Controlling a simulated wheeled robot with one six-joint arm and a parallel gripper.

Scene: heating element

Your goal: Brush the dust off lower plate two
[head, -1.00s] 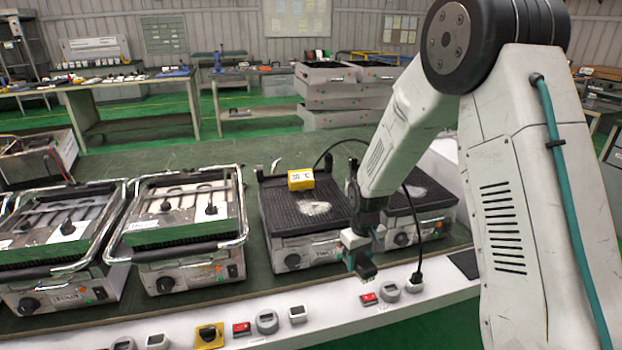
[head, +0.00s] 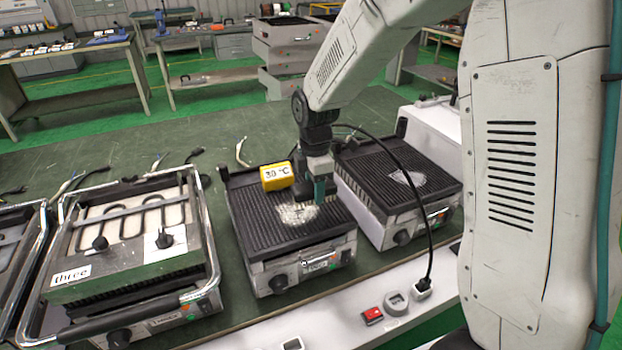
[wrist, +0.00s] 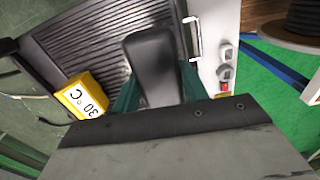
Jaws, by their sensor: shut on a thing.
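A ribbed black lower plate (head: 260,228) on an open grill stands left of a second such plate (head: 440,195). Each has a pale dust patch, one on the left plate (head: 298,214) and one on the right plate (head: 407,178). I cannot read which plate is number two. My gripper (head: 318,188), with teal fingers, is over the right part of the left plate, beside its dust. In the wrist view it is shut on a dark brush handle (wrist: 152,62). The brush's bristles are mostly hidden, and contact with the plate is unclear.
A yellow 30 °C block (head: 277,176) sits at the left plate's back edge, close to my gripper. A black cable (head: 425,215) arches over the right grill. A grill labelled three (head: 130,250) stands left. A red switch (head: 372,315) is on the front ledge.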

